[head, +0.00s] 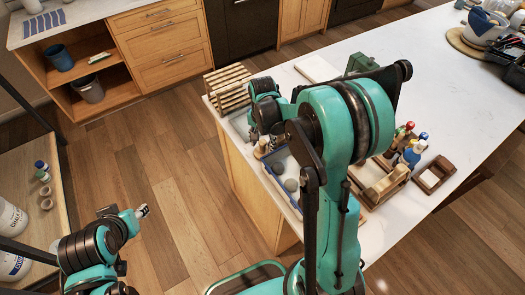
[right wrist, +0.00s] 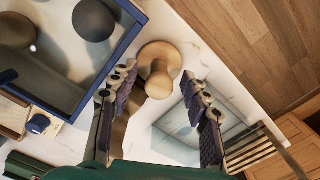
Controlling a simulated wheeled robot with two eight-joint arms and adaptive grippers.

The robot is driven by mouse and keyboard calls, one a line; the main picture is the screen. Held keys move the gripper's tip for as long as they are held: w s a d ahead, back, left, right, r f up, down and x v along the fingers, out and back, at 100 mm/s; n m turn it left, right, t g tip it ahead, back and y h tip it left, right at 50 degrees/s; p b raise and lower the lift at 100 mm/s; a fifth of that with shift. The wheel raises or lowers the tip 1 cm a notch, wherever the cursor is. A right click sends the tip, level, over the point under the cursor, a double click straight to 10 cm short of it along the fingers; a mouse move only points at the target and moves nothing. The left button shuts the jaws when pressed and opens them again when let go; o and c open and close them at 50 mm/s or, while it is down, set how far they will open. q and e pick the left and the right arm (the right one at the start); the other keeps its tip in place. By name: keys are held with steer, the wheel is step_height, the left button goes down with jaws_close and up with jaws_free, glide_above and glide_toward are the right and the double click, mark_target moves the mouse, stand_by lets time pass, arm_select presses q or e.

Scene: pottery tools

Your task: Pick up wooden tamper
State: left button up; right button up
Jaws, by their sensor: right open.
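The wooden tamper (right wrist: 158,68), pale wood with a round flat base and a knobbed handle, stands on the white countertop in the right wrist view. It shows small near the counter's corner in the head view (head: 262,147). My right gripper (right wrist: 160,77) is open, with one dark padded finger on each side of the tamper's handle end. Clear gaps show between the fingers and the wood, and nothing is held. In the head view the right gripper (head: 262,122) is just above the tamper, partly hidden by its own wrist.
A blue-rimmed tray (right wrist: 128,40) with round dark lumps lies left of the tamper in the right wrist view. A slatted wooden rack (head: 228,88) stands behind the gripper. Coloured bottles (head: 412,150) and wooden boxes (head: 378,182) stand right of my arm. The far counter is mostly clear.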

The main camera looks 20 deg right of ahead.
step_height(320, 180, down, 2)
steer(key=shift+f, duration=0.15)
jaws_close()
